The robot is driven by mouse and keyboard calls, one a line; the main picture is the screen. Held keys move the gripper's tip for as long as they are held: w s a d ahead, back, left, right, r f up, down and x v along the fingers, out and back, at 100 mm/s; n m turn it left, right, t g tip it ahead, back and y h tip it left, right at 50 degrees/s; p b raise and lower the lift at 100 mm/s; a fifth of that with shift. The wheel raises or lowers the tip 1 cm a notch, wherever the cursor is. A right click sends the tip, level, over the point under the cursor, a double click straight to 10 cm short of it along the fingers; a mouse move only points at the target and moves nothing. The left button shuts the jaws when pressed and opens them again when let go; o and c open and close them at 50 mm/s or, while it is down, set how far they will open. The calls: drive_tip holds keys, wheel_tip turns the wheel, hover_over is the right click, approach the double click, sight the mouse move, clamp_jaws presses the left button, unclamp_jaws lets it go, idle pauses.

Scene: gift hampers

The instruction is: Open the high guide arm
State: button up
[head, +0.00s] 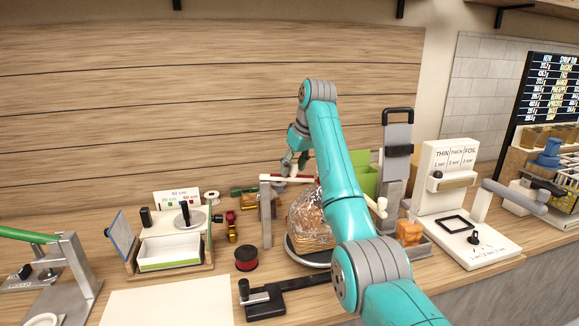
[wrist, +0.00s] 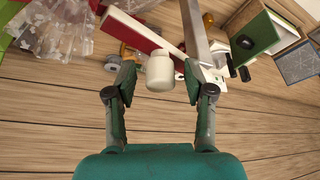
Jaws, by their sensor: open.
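The high guide arm is a red bar with a white edge (wrist: 137,30), running from a grey metal post (wrist: 194,30). In the head view the bar (head: 290,179) sits at the top of the grey post (head: 265,212). A white rounded knob (wrist: 160,70) shows near the bar. My gripper (wrist: 160,78) is open, with the knob between its fingertips and a gap visible on each side. In the head view my gripper (head: 295,160) is above the bar, partly hidden by my own arm. A clear-wrapped hamper (head: 308,222) stands beside the post.
The hamper rests on a round turntable (head: 300,256), partly hidden by my arm. A black clamp-like tool (head: 264,299) and a red spool (head: 246,259) lie in front. A white sealer-like stand (head: 447,175) is at right. A white sheet (head: 170,302) lies at front left.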

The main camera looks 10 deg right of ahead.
drive_tip(key=shift+f, duration=0.1)
clamp_jaws()
